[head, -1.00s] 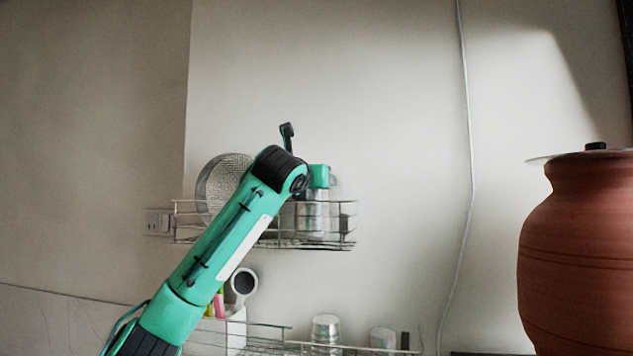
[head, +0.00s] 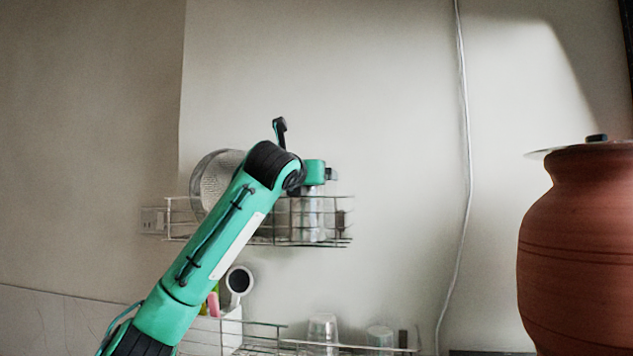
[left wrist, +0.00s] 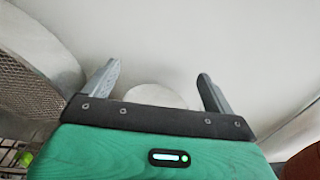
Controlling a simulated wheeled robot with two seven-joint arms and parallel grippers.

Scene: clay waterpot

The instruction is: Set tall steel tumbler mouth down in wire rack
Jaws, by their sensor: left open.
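A tall steel tumbler (head: 312,218) stands upright in the upper wire rack (head: 345,227), at its right part, behind the front wires. My left gripper (head: 331,174) is just above it, and its green wrist hides the tumbler's top. In the left wrist view my left gripper (left wrist: 158,72) is open, its two grey fingers apart. A pale round shape (left wrist: 155,95) shows between the fingers, partly cut off by the gripper body; it looks like the tumbler's flat end. I cannot tell for certain which end is up. My right gripper is out of view.
A round perforated steel strainer (head: 207,182) leans in the rack's left part, near my arm. A lower rack (head: 290,343) holds two glass-like tumblers (head: 322,330) and a white holder (head: 232,325). A large clay pot (head: 575,245) stands at the right.

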